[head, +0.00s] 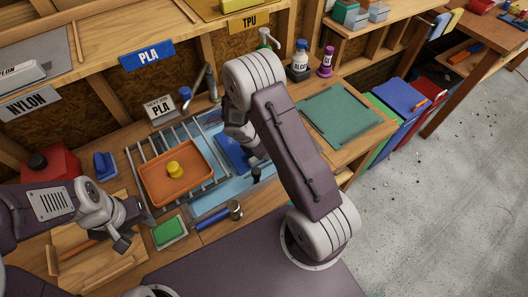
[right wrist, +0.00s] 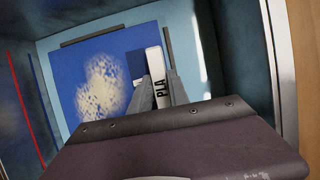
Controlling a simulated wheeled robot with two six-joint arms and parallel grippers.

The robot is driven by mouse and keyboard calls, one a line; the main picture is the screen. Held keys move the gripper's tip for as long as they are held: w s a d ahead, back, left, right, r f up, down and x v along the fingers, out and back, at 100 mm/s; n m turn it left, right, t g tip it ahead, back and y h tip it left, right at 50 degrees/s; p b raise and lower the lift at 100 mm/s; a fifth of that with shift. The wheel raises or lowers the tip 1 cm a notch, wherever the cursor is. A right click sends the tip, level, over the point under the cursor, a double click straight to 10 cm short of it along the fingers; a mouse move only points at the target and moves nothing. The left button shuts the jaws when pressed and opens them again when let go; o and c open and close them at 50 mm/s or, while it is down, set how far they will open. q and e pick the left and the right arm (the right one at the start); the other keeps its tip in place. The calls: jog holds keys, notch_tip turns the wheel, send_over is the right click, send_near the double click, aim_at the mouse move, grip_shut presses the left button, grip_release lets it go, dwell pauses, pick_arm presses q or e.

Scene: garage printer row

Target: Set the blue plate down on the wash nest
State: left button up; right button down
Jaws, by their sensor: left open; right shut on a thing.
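The blue plate (head: 232,152) is over the pale blue basin (head: 205,197), partly hidden by my right arm in the head view. In the right wrist view the plate (right wrist: 68,75) bears a pale speckled patch and a white tab marked PLA. My right gripper (right wrist: 162,80) is shut on the tab end. Dark bars, which look like the wash nest (right wrist: 90,34), show past the plate's far and right edges. I cannot tell whether the plate touches the nest or hangs above it. My left gripper (head: 124,228) is open and empty at the bench's left side.
An orange tray (head: 155,190) with a yellow piece (head: 174,169) sits on a metal rack left of the basin. A green sponge (head: 169,232) and a blue-handled tool (head: 214,217) lie in front. A tap (head: 209,82) stands behind. A green mat (head: 337,113) lies right.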

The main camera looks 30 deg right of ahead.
pick_arm(q)
jog(key=shift+f+b, duration=0.3)
pick_arm(e)
jog(key=shift+f, duration=0.4)
dwell(0.3)
jog(key=c, duration=1.2)
grip_release()
jog(key=shift+o, duration=0.2)
jog(key=shift+r, duration=0.1)
pick_arm(q)
jog(key=shift+r+p, duration=0.8)
pick_arm(e)
jog(key=v, duration=0.8)
jog(key=shift+a+r, duration=0.2)
jog(key=shift+r, duration=0.2)
